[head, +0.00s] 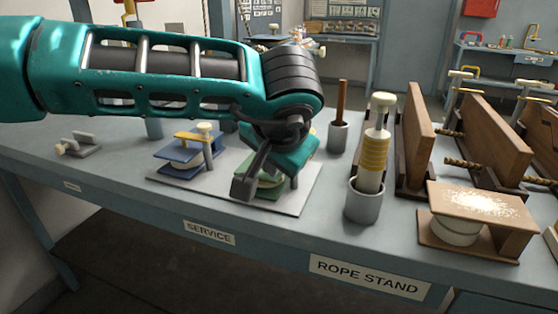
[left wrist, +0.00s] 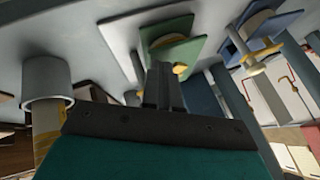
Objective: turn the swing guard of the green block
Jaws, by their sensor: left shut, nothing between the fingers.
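The green block (head: 268,191) stands on a light grey plate (head: 215,195) and is largely hidden by my left wrist and fingers in the head view. In the left wrist view its green plates (left wrist: 172,55) show just beyond the fingertips. A small yellow piece, apparently its swing guard (left wrist: 180,68), shows right beside the fingertips; I cannot tell whether they touch. My left gripper (head: 245,187) is shut and empty, pointing down at the near left side of the green block; its dark fingers also show in the left wrist view (left wrist: 161,72). My right gripper is not in view.
A blue block (head: 181,165) with a yellow guard stands left on the same plate. Right of the plate are a grey cup with a brown stick (head: 338,132), a yellow-banded plunger in a cup (head: 369,190), wooden boards (head: 414,140) and a wooden stand (head: 475,205).

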